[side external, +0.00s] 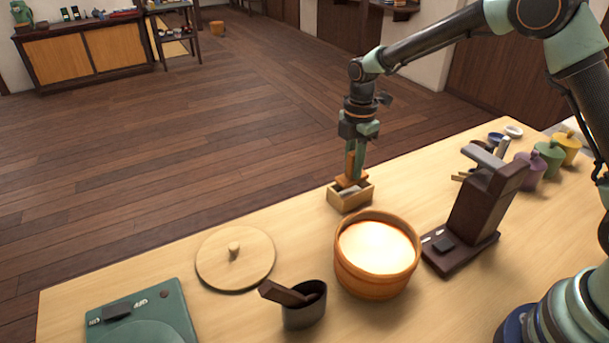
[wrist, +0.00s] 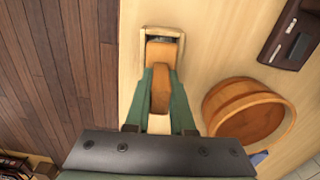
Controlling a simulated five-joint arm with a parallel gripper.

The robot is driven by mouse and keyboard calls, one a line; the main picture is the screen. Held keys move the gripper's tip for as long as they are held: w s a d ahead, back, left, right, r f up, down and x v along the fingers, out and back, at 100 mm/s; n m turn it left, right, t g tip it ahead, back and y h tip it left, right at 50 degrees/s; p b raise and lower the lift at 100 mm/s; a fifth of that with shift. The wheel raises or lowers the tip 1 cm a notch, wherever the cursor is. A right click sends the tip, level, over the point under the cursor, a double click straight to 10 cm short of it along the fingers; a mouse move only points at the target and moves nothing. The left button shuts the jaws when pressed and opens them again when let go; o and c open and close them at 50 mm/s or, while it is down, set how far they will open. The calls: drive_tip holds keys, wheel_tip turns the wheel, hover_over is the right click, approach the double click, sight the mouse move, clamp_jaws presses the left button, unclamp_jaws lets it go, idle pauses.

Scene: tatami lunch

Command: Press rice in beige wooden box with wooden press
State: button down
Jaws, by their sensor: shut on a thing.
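The beige wooden box (side external: 349,200) stands near the far edge of the table, and its rim also shows in the wrist view (wrist: 146,37). The wooden press (side external: 350,167) is upright above the box, its lower end at or just inside the box opening. My gripper (side external: 356,150) points down and is shut on the press handle. In the wrist view its green fingers (wrist: 160,92) flank the orange-brown press (wrist: 161,78). Something pale and grey shows inside the box beside the press, mostly hidden, so I cannot tell how deep the press sits.
A round lid (side external: 235,257), a dark cup (side external: 303,307) and a green board (side external: 148,318) lie left. Lidded pots (side external: 548,158) stand far right.

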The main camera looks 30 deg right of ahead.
sight(352, 179)
drive_tip(key=shift+f, duration=2.05)
idle(3.9)
drive_tip(key=shift+r, duration=3.95)
